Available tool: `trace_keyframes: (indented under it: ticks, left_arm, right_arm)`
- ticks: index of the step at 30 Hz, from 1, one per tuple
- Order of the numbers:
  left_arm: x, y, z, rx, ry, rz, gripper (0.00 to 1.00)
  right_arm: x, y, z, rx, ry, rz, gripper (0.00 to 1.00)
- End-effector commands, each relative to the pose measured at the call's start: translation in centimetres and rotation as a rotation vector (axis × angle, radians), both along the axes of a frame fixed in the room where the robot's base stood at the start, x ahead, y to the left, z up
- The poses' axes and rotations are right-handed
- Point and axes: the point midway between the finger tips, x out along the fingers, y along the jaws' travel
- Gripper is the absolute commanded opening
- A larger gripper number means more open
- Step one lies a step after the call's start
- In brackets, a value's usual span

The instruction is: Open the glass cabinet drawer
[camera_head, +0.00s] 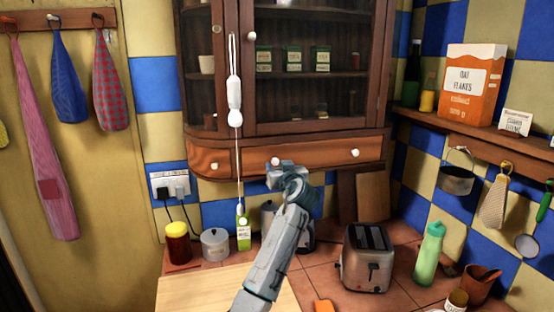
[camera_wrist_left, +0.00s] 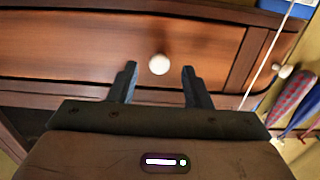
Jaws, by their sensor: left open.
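The dark wooden glass cabinet (camera_head: 305,95) hangs on the wall, with a wide reddish-brown drawer (camera_head: 318,156) under its glass door. The drawer looks shut. It has two white knobs, one near its middle-left (camera_head: 276,161) and one at the right (camera_head: 355,153). My left gripper (camera_head: 284,170) is just in front of the middle-left knob. In the left wrist view, my open left gripper (camera_wrist_left: 160,82) has one finger on each side of the white knob (camera_wrist_left: 159,64), with a gap on both sides. The drawer front (camera_wrist_left: 80,45) fills the view behind it. My right gripper is not in view.
A white cord with a pull (camera_head: 235,95) hangs left of the knob. On the counter below are a jar (camera_head: 177,243), a pot (camera_head: 215,244), a green carton (camera_head: 243,232), a toaster (camera_head: 367,262) and a green bottle (camera_head: 429,255). A cutting board (camera_head: 205,288) lies in front.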

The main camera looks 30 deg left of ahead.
Motion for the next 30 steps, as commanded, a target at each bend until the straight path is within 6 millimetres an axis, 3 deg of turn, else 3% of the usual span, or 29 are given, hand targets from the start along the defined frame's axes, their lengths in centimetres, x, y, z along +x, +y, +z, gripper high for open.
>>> trace_keyframes:
  ticks: [6, 15, 22, 30]
  left_arm:
    - [1.3, 1.5, 0.0, 0.001, 0.001, 0.0, 0.44]
    - [1.4, 1.6, -0.1, 0.0, 0.0, -0.001, 0.44]
    - [1.4, 1.6, -0.1, 0.0, 0.0, -0.001, 0.0]
    - [1.2, 1.4, -0.2, 0.0, 0.0, -0.001, 0.0]
  right_arm:
    - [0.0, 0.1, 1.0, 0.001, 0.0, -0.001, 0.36]
    - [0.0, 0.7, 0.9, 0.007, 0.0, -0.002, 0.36]
    - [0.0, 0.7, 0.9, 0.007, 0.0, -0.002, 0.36]
    - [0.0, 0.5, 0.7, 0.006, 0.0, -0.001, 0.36]
